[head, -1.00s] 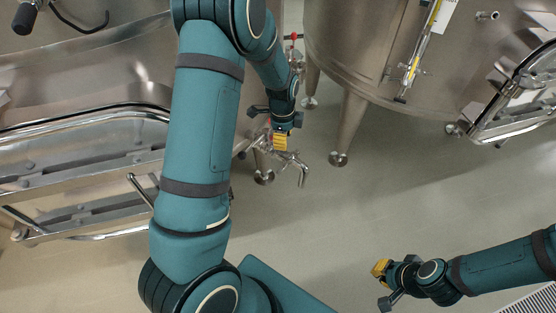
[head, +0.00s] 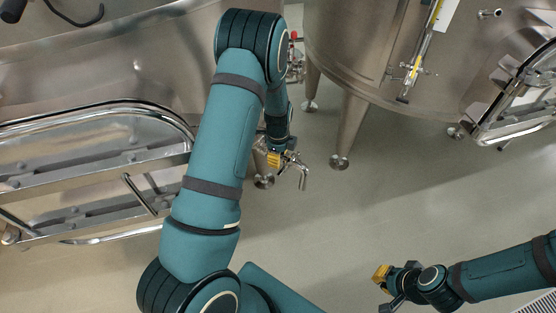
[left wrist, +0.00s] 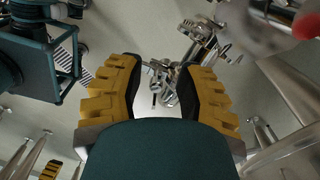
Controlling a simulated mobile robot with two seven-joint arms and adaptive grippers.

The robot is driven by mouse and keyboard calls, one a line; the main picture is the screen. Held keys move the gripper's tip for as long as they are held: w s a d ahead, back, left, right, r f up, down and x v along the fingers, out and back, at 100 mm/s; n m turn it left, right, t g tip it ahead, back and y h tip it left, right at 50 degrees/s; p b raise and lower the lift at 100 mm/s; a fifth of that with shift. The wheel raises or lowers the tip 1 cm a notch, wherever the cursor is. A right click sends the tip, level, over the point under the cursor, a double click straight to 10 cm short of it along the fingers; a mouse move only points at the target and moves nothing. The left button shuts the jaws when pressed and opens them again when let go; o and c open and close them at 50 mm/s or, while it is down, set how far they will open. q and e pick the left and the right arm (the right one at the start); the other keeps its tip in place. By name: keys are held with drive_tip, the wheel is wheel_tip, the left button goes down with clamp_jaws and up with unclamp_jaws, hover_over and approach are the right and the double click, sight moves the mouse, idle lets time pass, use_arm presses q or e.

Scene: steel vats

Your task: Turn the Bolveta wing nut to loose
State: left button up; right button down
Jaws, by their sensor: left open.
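My left gripper (head: 275,158) is at a steel tap (head: 302,173) low beside the left vat. The left wrist view shows its two yellow-padded fingers (left wrist: 160,92) open and apart. A small shiny steel fitting (left wrist: 162,74) shows beyond and between the fingertips; it may be the Bolveta wing nut, but no label is readable. I cannot tell whether the fingers touch it. My left arm hides part of the fitting in the head view. My right gripper (head: 380,276) is at the lower right, away from the tap; its jaw gap is unclear.
The left vat (head: 135,65) has a railed metal frame (head: 95,170) beside the arm. Another steel vat (head: 360,60) stands on legs behind the tap. A steel pipe clamp (left wrist: 202,35) is close above the right finger in the wrist view. The floor (head: 400,210) right of the tap is clear.

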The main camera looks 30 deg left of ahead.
use_arm(q)
drive_tip(key=shift+f, duration=0.6)
clamp_jaws()
